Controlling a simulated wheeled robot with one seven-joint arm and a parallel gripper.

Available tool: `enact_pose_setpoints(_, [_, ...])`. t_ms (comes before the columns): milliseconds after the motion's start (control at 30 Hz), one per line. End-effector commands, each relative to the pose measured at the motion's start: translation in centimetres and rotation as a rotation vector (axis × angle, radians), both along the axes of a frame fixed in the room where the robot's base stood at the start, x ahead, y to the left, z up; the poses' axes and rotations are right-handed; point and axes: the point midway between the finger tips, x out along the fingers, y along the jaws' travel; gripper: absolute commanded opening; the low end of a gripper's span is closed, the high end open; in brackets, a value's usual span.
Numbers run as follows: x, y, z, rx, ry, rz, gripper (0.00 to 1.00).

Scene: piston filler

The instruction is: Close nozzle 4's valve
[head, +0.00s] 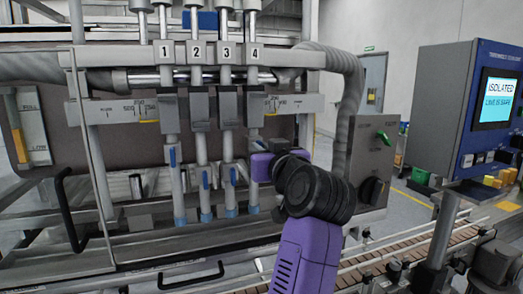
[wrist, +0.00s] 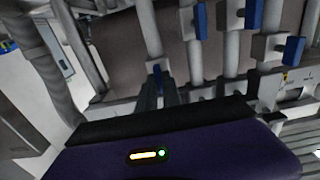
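The four nozzles stand in a row under labels 1 to 4 in the head view. Nozzle 4 (head: 253,190) is the rightmost, partly hidden behind my gripper. A bit of its blue valve handle (head: 260,145) shows just above my purple gripper body. In the wrist view this blue handle (wrist: 157,78) is upright at the tips of my gripper's fingers (wrist: 159,92). The fingers lie close on either side of it; whether they press on it I cannot tell. My gripper (head: 262,165) reaches nozzle 4 from the right.
Blue handles of nozzle 1 (head: 172,157), nozzle 2 (head: 205,180) and nozzle 3 (head: 233,176) are upright, close to the left. A grey control box (head: 374,150) and thick hose (head: 352,85) stand right. The screen (head: 496,99) reads "ISOLATED, LINE IS SAFE". A conveyor (head: 400,258) runs below.

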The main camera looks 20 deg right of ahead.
Motion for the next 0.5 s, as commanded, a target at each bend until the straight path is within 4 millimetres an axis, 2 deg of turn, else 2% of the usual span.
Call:
enact_pose_setpoints(300, [-0.01, -0.01, -0.03, 0.011, 0.001, 0.000, 0.00])
enact_pose_setpoints(500, [-0.01, -0.08, -0.09, 0.078, 0.001, -0.001, 0.00])
